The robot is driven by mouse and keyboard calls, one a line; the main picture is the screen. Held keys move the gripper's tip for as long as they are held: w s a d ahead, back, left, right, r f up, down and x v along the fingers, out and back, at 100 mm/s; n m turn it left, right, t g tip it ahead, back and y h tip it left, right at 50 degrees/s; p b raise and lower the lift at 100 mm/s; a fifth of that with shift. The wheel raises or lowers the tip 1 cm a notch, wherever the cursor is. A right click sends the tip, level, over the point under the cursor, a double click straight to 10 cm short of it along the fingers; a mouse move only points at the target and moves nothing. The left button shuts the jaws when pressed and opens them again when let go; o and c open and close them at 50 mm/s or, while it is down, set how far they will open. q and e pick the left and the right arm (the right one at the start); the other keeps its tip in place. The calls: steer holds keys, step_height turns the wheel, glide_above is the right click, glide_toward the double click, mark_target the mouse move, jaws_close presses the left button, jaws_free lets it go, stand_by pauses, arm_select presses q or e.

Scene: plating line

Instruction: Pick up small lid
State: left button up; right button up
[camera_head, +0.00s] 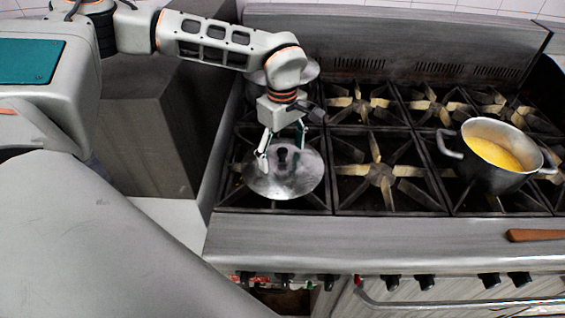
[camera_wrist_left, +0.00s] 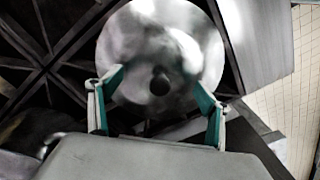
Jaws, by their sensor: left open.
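A round metal lid (camera_head: 290,181) with a dark knob lies on the front left burner of the stove. My left gripper (camera_head: 282,155) is open right above it, with its fingers on either side of the knob. In the left wrist view the lid (camera_wrist_left: 160,40) fills the upper middle, and its knob shows between the two open fingertips (camera_wrist_left: 160,80). I cannot tell whether the fingers touch the lid. Another shiny metal lid or pot top (camera_head: 310,70) is partly hidden behind my left wrist at the back left burner. My right gripper is not in view.
A metal pot (camera_head: 488,180) with yellow contents stands on the right side of the stove. A wooden handle (camera_head: 535,235) lies at the front right edge. The front middle burner (camera_head: 380,174) and several back burners are bare. A grey cabinet (camera_head: 150,120) stands left of the stove.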

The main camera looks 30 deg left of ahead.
arm_select(q)
steer(key=shift+s+f, duration=0.1)
jaws_close()
stand_by(0.4)
